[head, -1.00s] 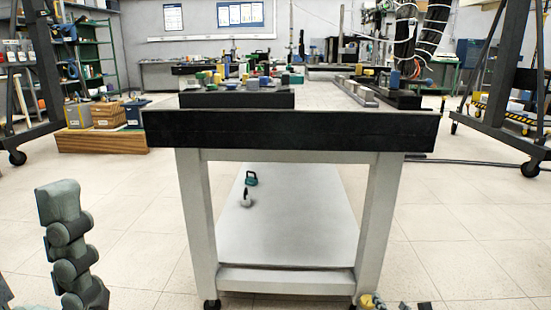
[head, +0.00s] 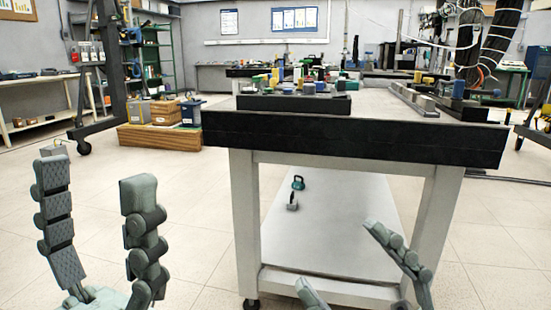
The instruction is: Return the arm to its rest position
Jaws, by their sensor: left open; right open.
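My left gripper (head: 100,215) is at the lower left in the head view. Its two grey-green jointed fingers stand upright and apart, with nothing between them. My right gripper (head: 350,268) is at the lower right, in front of the table's lower shelf. One finger leans up to the left, and only the tip of the other shows at the bottom edge. I see nothing held in it. Its palm is cut off by the frame. The table (head: 350,137) with a black top and white legs stands ahead of both grippers.
A white lower shelf (head: 335,220) carries a small green item (head: 298,183) and a grey one (head: 292,202). A dark block with several coloured pieces (head: 290,104) sits on the table. A wooden pallet with boxes (head: 160,136) stands back left.

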